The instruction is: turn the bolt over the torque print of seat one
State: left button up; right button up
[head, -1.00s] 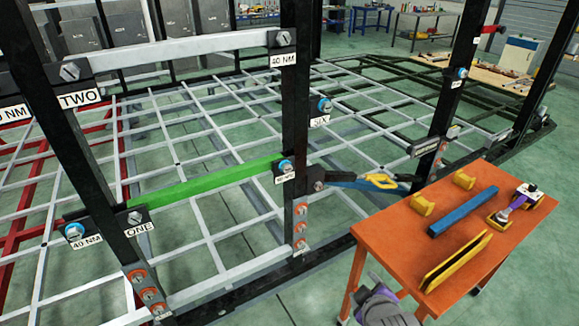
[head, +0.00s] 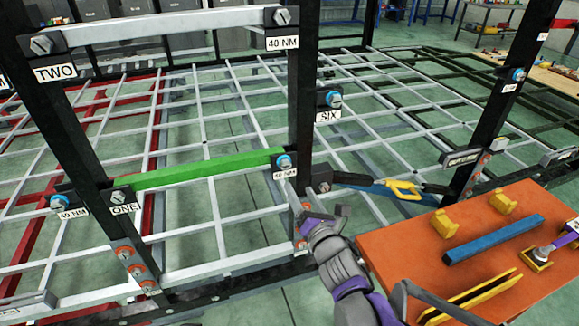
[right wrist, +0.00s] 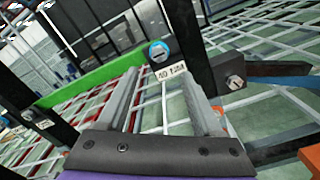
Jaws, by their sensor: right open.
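A green bar (head: 200,171) spans two black posts. The plate marked ONE (head: 124,208) is at its left end, under a grey bolt (head: 118,197). At its right end a blue-ringed bolt (head: 284,161) sits above a 40 NM print (head: 284,174). In the right wrist view this bolt (right wrist: 158,53) and its print (right wrist: 170,72) lie ahead, between the lines of my fingers. My right gripper (head: 294,190) is open and empty, just below the print; it also shows in the right wrist view (right wrist: 164,88). My left gripper is not in view.
An orange table (head: 400,250) with yellow blocks and a blue bar (head: 494,239) stands at the right. Another bolt (head: 325,187) and a yellow-handled tool (head: 403,189) are right of the post. Another blue-ringed bolt (head: 58,202) is at the far left.

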aim_at(286, 166)
jog(key=x, duration=1)
jog(key=shift+w+a+p, duration=0.15)
jog(key=shift+p, duration=0.25)
grip_shut()
